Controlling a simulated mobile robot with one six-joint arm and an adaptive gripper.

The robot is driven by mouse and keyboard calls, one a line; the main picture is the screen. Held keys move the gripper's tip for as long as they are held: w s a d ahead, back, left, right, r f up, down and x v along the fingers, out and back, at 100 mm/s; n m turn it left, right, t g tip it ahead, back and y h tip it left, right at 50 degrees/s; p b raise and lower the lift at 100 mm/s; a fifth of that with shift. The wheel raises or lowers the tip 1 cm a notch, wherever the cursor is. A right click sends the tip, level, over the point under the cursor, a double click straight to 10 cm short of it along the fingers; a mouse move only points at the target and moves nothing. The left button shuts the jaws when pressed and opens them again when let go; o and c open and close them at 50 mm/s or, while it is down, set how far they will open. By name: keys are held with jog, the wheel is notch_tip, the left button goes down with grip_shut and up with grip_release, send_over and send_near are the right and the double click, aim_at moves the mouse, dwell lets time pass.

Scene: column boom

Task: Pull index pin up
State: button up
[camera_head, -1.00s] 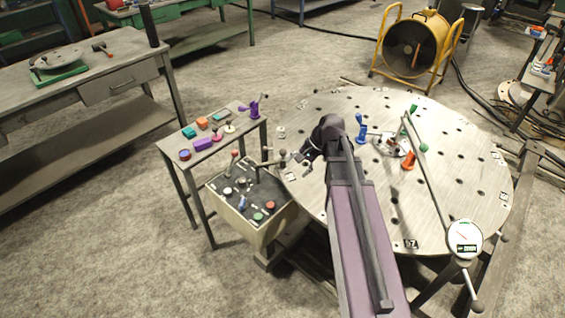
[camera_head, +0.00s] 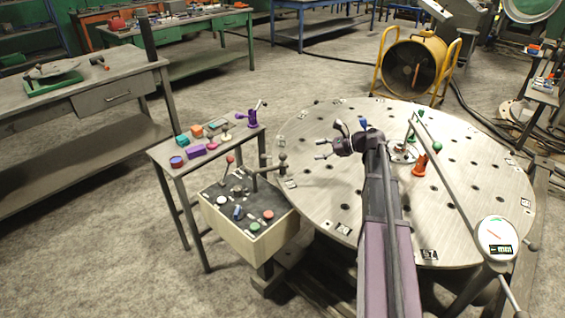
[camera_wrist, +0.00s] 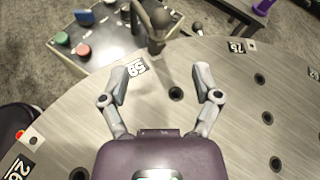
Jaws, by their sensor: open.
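The index pin appears to be the dark post with a round knob (camera_head: 282,161) at the left edge of the round plate (camera_head: 320,210), beside the control box. In the wrist view the knobbed pin (camera_wrist: 157,24) stands at the top, just beyond my fingertips, near the plate's rim. My gripper (camera_head: 327,142) is over the plate, to the right of the pin and apart from it. In the wrist view my gripper (camera_wrist: 168,70) has its two fingers spread with nothing between them. The pin's lower end is not clear.
The control box (camera_head: 250,235) with buttons and levers stands left of the plate. A small table (camera_head: 165,150) with coloured parts is behind it. An orange piece (camera_head: 419,165) and a long rod with a dial gauge (camera_head: 495,238) are on the right.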

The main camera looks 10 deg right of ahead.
aim_at(283, 156)
dwell(0.4)
jog(key=b+x, duration=0.5)
jog(key=x, duration=0.8)
jog(key=shift+w+a+f, duration=0.15)
jog(key=shift+a+f, duration=0.05)
jog(key=shift+a, duration=0.1)
grip_shut()
jog(key=shift+r, duration=0.1)
